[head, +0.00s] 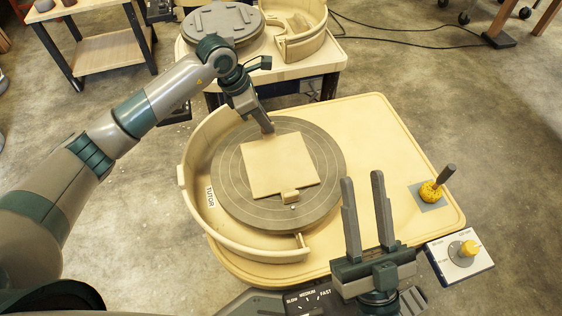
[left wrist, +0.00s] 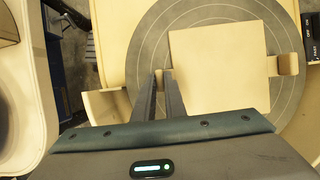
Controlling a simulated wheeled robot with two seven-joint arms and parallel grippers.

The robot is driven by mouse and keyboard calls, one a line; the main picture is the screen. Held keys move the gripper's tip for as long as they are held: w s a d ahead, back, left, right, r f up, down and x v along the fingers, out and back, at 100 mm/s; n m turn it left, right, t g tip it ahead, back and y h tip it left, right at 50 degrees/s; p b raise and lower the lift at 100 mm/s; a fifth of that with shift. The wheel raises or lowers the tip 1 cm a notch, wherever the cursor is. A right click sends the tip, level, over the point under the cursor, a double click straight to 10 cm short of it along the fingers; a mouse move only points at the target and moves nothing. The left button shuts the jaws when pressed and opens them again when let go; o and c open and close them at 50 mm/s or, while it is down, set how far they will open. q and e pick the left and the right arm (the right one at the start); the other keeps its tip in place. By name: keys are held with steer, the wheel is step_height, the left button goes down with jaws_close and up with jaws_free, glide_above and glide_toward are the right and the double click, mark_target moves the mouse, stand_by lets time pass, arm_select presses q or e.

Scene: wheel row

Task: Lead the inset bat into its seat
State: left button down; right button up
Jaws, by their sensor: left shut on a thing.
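The inset bat (head: 280,165) is a square cream board over the round grey wheel head (head: 232,205). A small block (head: 291,196) stands at its near edge; the block also shows in the left wrist view (left wrist: 288,64). My left gripper (head: 268,130) reaches down from the far side and is shut on the bat's far edge. In the left wrist view its fingers (left wrist: 163,74) close at the edge of the bat (left wrist: 215,70); the gripped part is mostly hidden. The seat is hidden under the board; I cannot tell whether the bat lies flush. My right gripper (head: 362,176) is open and empty, right of the wheel head.
A cream splash pan wall (head: 190,187) curves around the left and near sides of the wheel head. A knob box (head: 459,254) stands beyond the table edge. Another wheel table stands behind.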

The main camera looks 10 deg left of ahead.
arm_select(q)
steer(key=shift+r, duration=0.55)
stand_by(1.2)
steer(key=shift+r+p, duration=0.15)
steer(key=shift+p, duration=0.15)
steer(key=shift+r+p, duration=1.5)
steer(key=shift+r, duration=1.1)
